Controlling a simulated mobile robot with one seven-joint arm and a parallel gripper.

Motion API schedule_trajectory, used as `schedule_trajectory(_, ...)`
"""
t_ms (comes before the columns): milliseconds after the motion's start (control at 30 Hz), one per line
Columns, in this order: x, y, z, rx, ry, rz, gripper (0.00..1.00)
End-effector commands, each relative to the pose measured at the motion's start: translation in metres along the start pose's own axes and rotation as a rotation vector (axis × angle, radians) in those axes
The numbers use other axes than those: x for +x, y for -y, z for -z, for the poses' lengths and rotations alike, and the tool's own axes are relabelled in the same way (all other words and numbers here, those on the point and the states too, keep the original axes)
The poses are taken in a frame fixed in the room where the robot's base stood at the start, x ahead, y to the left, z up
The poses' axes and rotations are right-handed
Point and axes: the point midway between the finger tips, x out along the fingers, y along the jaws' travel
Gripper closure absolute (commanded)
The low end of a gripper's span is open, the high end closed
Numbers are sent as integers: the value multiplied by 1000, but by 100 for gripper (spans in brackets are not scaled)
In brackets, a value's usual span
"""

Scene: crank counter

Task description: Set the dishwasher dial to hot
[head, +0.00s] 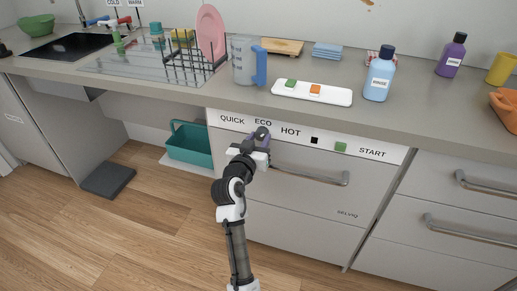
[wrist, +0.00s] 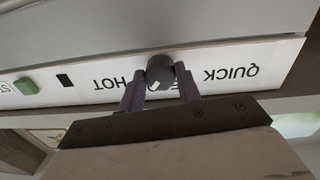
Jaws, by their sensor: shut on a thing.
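The dishwasher dial (wrist: 160,68) is a dark round knob on the white control strip, which carries the words QUICK, ECO and HOT. The wrist view shows it upside down, with a small pale mark on the knob's side facing the partly hidden ECO label. I cannot tell the exact setting. My gripper (wrist: 160,84) is shut on the dial, one purple finger on each side. In the head view my gripper (head: 262,138) reaches the strip just below ECO and hides most of the dial. The HOT label (head: 290,132) is just right of it.
A green START button (head: 340,147) and a small black square (head: 314,140) are farther right on the strip. The dishwasher handle (head: 310,176) runs below. A teal caddy (head: 188,143) stands in the open space at left. The counter above holds dishes and bottles.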

Motion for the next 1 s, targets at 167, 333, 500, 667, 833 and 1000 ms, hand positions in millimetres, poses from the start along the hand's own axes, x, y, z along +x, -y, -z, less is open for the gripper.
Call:
schedule_trajectory(167, 0, 1, -2, 97, 1, 4, 89)
schedule_trajectory(333, 0, 0, -1, 155, 3, 4, 89)
schedule_trajectory(500, 0, 1, 0, 180, 4, 5, 89)
schedule_trajectory(667, 0, 1, 1, 186, 4, 5, 89)
schedule_trajectory(833, 0, 0, 1, 186, 4, 5, 89)
schedule_trajectory(1000, 0, 0, 1, 185, 4, 5, 55)
